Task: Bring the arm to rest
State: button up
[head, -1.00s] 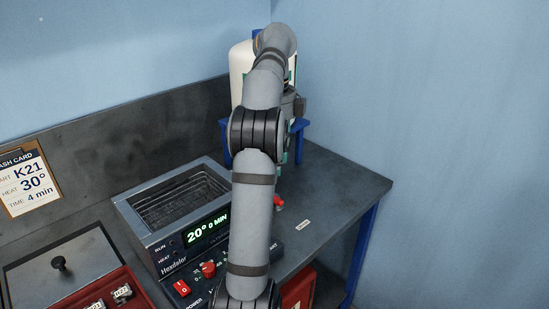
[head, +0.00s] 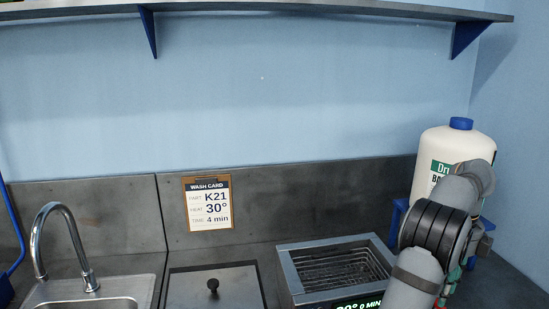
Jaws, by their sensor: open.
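My arm reaches in from the lower right in the head view, bent over the right end of the bench in front of the white bottle (head: 458,150). My gripper is not clearly visible; it is hidden behind the arm links or out of frame. The ultrasonic-type bath (head: 290,277) with a wire basket inside stands just left of the arm, and its green display is partly cut off at the bottom edge.
A wash card (head: 208,204) reading K21, 30°, 4 min hangs on the back panel. A closed lid with a black knob (head: 213,286), a sink (head: 100,290) and a tap (head: 62,225) lie to the left. A shelf (head: 270,8) runs overhead.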

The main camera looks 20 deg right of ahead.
notch_tip(320, 180, down, 4)
jog(key=shift+r, duration=0.1)
jog(key=shift+r, duration=0.1)
dwell(0.3)
